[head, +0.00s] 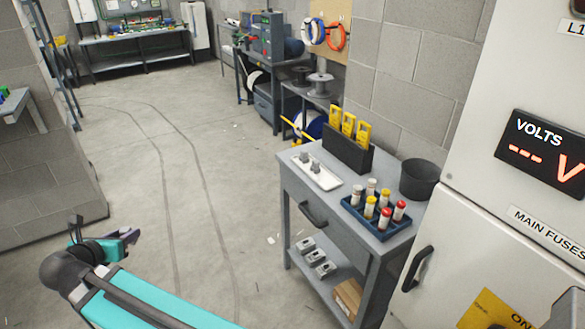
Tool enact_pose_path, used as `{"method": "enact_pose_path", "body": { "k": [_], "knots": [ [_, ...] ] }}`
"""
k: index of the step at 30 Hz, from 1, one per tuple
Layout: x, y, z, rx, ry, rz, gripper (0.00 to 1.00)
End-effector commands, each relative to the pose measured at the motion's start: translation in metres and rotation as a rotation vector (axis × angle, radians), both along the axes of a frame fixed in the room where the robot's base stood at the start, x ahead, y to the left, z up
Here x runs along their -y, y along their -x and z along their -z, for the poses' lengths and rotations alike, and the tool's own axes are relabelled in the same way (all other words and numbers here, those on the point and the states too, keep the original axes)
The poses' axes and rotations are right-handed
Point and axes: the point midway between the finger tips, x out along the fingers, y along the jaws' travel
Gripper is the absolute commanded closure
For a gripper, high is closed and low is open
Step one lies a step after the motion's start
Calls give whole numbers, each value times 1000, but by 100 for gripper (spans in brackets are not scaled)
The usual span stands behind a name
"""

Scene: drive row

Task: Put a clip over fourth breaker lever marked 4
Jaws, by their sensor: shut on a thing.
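My gripper (122,240) is at the lower left, at the end of my teal arm, over bare floor and well away from the bench. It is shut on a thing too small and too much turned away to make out. Two small grey pieces, possibly clips, stand in a white tray (302,178) on the grey bench (318,204). No breaker levers and no mark 4 are in view. The white cabinet (470,120) at the right shows a "VOLTS" display (542,152) and a "MAIN FUSES" label (546,232).
The bench also bears a black rack (345,153) of yellow tools, a blue tray (378,229) of capped cylinders and a dark bin (419,179). Grey boxes and a carton (347,298) lie on its lower shelf. A block wall stands left. The floor between is open.

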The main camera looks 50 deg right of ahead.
Motion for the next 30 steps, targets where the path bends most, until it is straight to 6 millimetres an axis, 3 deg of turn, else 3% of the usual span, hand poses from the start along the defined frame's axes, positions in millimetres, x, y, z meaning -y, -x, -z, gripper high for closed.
{"method": "enact_pose_path", "body": {
  "k": [2, 8, 18, 30],
  "knots": [
    [2, -13, -1, 1, 0, -2, 94],
    [37, -36, -2, 1, -1, 35, 94],
    [124, -59, -6, 1, -1, 137, 94],
    [237, -64, -11, 2, 0, 271, 94]
  ]
}}
